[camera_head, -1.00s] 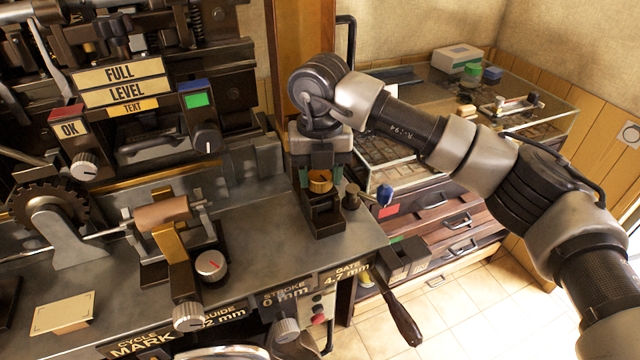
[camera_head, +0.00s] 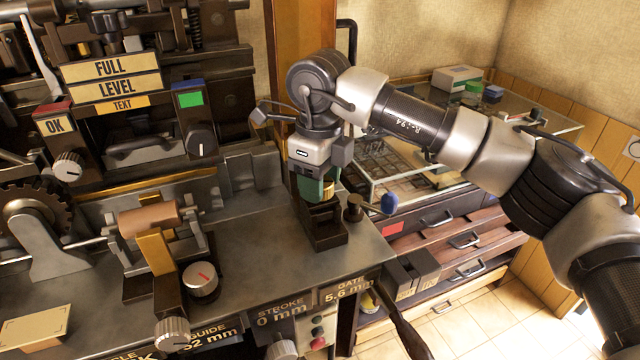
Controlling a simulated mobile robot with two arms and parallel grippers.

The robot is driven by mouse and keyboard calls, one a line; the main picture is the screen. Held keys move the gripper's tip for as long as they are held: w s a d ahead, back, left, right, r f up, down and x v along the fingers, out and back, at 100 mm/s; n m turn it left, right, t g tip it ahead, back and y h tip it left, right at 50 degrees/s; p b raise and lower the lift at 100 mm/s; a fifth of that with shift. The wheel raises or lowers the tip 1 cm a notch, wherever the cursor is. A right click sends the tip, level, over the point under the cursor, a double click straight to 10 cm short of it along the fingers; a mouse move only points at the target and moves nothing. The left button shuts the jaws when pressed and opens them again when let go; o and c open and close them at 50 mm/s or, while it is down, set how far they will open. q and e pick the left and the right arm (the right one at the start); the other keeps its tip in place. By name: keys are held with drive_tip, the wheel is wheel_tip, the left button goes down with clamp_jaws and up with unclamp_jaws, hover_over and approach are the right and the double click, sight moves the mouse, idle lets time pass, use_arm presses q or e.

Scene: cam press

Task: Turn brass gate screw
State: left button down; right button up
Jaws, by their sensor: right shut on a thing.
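The brass gate screw (camera_head: 327,197) stands upright in a dark bracket at the right end of the press bench. My right gripper (camera_head: 316,188) points down over it, its green-padded fingers shut on the screw's head. The fingers cover part of the screw. The gate plate (camera_head: 347,289) on the bench front below reads 5.6 mm. My left gripper is not in view.
A small post and a blue-knobbed lever (camera_head: 388,203) stand just right of the bracket. Dials (camera_head: 201,279) and a copper-coloured roller (camera_head: 148,218) lie to the left. A glass-topped cabinet (camera_head: 425,165) with drawers stands behind my right arm.

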drive_tip(key=n, duration=0.4)
drive_tip(key=shift+r+n+b, duration=0.1)
drive_tip(key=shift+n+b, duration=0.2)
drive_tip(key=n, duration=0.3)
drive_tip(key=shift+n, duration=0.4)
drive_tip(key=n, duration=0.8)
drive_tip(key=shift+r, duration=0.1)
drive_tip(key=n, duration=1.2)
drive_tip(key=shift+n+p, duration=0.3)
drive_tip(key=shift+p, duration=0.1)
drive_tip(key=o, duration=0.9)
